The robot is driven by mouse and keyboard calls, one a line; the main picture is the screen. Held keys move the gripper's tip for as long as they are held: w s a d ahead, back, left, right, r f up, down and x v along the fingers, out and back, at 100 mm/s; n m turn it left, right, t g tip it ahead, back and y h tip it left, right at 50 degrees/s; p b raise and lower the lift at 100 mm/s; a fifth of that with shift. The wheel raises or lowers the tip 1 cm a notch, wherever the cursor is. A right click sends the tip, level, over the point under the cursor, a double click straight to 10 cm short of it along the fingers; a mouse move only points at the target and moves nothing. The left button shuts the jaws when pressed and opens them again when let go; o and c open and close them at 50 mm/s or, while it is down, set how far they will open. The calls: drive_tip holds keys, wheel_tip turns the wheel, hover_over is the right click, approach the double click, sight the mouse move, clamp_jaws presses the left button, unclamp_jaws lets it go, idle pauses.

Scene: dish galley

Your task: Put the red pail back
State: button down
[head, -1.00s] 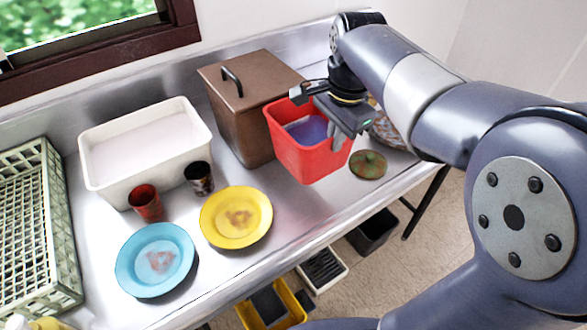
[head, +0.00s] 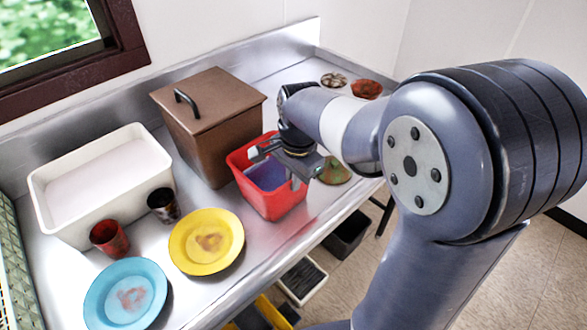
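The red pail (head: 272,203) stands on the steel counter in front of the brown lidded box, with bluish contents or a bluish inside showing. My gripper (head: 291,180) is over the pail's right part, pointing down. One grey finger overlaps the pail's right wall and rim in the picture. My gripper's body hides part of the opening, and I cannot tell whether the fingers close on the rim. The pail looks upright.
The brown box (head: 205,125) stands behind the pail. A white tub (head: 105,215), two cups, a yellow plate (head: 206,242) and a blue plate (head: 126,294) are left. A green-brown dish (head: 334,172) is close right. Two small bowls lie farther back. Bins stand on the floor.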

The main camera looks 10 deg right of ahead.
drive_tip(key=shift+f, duration=0.15)
drive_tip(key=c, duration=1.7)
unclamp_jaws()
drive_tip(key=r, duration=0.8)
drive_tip(key=s+r, duration=0.1)
drive_tip(key=r, duration=0.3)
drive_tip(key=shift+d, duration=0.3)
drive_tip(key=f, duration=0.8)
drive_tip(key=w+f, duration=0.1)
drive_tip(key=f, duration=0.3)
drive_tip(key=shift+a+f, duration=0.3)
drive_tip(key=shift+f, duration=0.05)
wheel_tip(320, 180, up, 3)
drive_tip(key=shift+f, duration=0.2)
drive_tip(key=shift+r, duration=0.35)
